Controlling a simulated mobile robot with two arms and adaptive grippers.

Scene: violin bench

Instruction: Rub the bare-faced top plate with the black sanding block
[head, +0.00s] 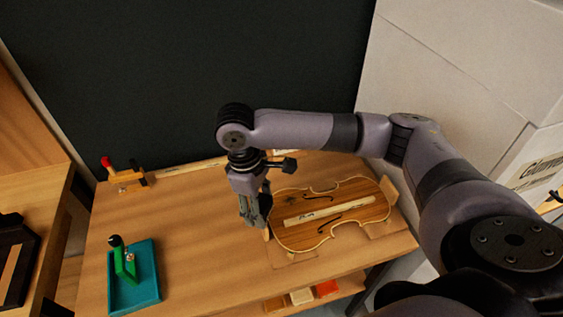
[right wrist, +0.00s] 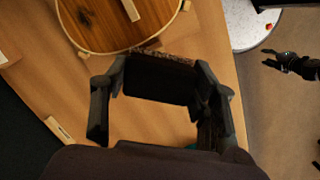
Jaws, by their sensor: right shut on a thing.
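The top plate (head: 350,222) is a violin-shaped wooden plate with two f-holes, lying on the right part of the bench; part of it shows in the right wrist view (right wrist: 95,35). A pale strip with dark marks (head: 330,211) lies across its middle. My right gripper (head: 256,219) is just left of the plate's edge, pointing down. In the right wrist view it is shut on the black sanding block (right wrist: 160,82), a dark block with a rough brown edge, apart from the plate in that picture. What seems to be my left gripper (right wrist: 293,66) hangs over the floor; its jaws are unclear.
A teal tray (head: 148,300) with a green tool (head: 125,263) stands at the front left. A wooden holder with a red-topped piece (head: 128,180) is at the back left. Small wooden blocks hold the plate's edge. The bench middle (head: 205,225) is clear. A dark panel stands behind.

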